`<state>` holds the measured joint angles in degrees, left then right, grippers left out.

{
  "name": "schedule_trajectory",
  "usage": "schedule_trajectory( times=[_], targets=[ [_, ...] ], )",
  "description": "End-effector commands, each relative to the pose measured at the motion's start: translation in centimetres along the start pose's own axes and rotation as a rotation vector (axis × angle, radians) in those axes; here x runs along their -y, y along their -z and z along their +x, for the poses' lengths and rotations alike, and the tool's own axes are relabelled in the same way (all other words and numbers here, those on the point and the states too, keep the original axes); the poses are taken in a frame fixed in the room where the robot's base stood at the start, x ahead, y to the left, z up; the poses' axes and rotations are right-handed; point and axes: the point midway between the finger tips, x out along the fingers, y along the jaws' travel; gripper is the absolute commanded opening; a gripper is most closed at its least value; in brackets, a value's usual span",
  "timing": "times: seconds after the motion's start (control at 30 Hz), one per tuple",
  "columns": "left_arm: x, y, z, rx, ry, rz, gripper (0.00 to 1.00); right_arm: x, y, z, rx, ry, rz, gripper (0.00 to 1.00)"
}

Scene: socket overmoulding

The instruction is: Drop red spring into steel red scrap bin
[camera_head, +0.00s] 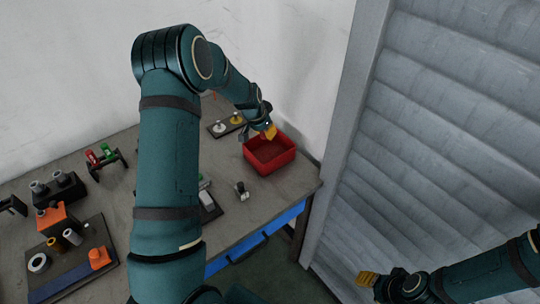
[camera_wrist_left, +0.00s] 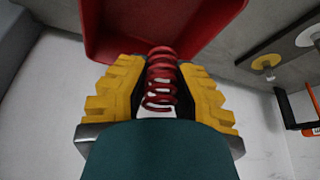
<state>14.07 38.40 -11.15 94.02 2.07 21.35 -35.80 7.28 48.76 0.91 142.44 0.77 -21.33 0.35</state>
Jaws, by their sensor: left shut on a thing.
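The red spring (camera_wrist_left: 161,80) is held between the two yellow fingers of my left gripper (camera_wrist_left: 160,90) in the left wrist view. The red scrap bin (camera_wrist_left: 160,18) lies just past the fingertips there. In the head view the bin (camera_head: 269,154) stands at the table's right end, and my left gripper (camera_head: 266,130) is over its far-left rim. The spring is too small to make out clearly in the head view. My right gripper (camera_head: 367,279) is at the lower right, away from the table; its finger opening is unclear.
A dark plate with white and yellow round parts (camera_head: 228,124) lies left of the bin. A small dark fixture (camera_head: 242,190) stands nearer the front edge. Trays with several parts (camera_head: 75,262) fill the left side. A grey shutter (camera_head: 430,130) rises at right.

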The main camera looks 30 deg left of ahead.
Motion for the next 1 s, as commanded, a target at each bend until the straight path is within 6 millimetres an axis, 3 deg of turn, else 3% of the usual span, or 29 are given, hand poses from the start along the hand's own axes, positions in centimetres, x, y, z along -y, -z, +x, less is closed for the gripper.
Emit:
schedule_trajectory(
  times=[0.3,0.67,0.7,0.77,1.0],
  targets=[
    [0.0,-1.4,3.5,0.001,-0.001,-0.001,0.0,-0.7,-0.9,1.9,0.018,0.002,-0.005,0.47],
    [0.0,-1.6,3.9,0.0,0.0,-0.001,0.0,-0.8,-1.1,2.0,0.022,0.002,-0.006,0.47],
    [0.0,-1.6,3.9,0.0,0.0,-0.001,0.35,-0.8,-1.1,2.0,0.022,0.002,-0.006,0.47],
    [0.0,-1.6,3.9,0.0,0.0,0.0,0.51,-0.8,-1.1,2.0,0.022,0.002,-0.006,0.47],
    [0.0,-1.6,3.8,0.0,0.0,-0.001,0.51,-0.8,-1.0,2.0,0.021,0.002,-0.006,0.47]
  ],
)
